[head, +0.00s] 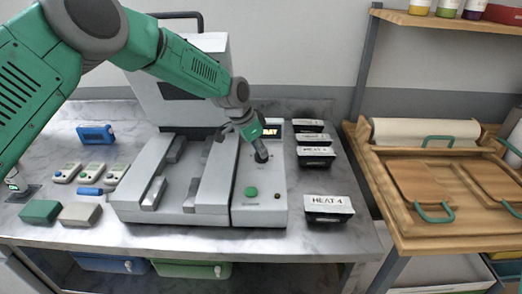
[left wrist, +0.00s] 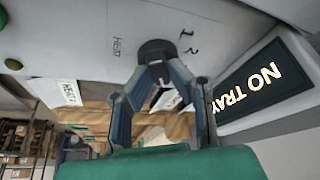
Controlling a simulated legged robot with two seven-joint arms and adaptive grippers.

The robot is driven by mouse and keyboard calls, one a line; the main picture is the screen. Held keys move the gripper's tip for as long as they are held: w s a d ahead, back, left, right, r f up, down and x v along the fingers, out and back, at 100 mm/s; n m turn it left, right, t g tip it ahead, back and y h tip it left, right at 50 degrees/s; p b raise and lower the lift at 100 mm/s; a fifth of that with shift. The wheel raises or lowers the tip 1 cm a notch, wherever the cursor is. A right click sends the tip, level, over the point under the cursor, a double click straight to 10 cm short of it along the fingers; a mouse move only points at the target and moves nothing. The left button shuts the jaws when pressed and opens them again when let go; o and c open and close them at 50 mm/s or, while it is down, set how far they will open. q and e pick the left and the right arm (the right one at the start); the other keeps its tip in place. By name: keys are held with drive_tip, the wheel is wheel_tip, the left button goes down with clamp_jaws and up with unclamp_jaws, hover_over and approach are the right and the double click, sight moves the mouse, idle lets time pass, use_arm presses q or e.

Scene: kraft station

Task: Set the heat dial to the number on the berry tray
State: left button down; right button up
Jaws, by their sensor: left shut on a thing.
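My left gripper (head: 259,148) reaches down onto the machine's control panel (head: 262,190) and is shut on the dark heat dial (head: 262,157). In the left wrist view the gripper's fingers (left wrist: 158,72) close around the dial (left wrist: 157,48), with the marks 1 and 2 printed beside it. The dial's pointer cannot be made out. Several black trays with white labels stand right of the machine. The front tray (head: 328,214) reads HEAT 4; the tray behind it (head: 316,160) has a label too small to read surely. I cannot tell which is the berry tray. My right gripper is not in view.
The machine's screen (left wrist: 252,88) reads NO TRAY. A green button (head: 251,191) sits on the panel in front of the dial. Small devices, a blue box (head: 96,134) and blocks lie on the counter at left. A wooden table (head: 440,233) stands at right.

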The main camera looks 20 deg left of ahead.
use_arm(q)
drive_tip(key=shift+s+f, duration=0.15)
drive_tip(key=shift+f, duration=0.15)
drive_tip(key=c, duration=1.5)
unclamp_jaws()
drive_tip(key=shift+r, duration=0.15)
drive_tip(key=shift+a+r, duration=0.15)
drive_tip(key=shift+r, duration=0.1)
drive_tip(key=v, duration=1.1)
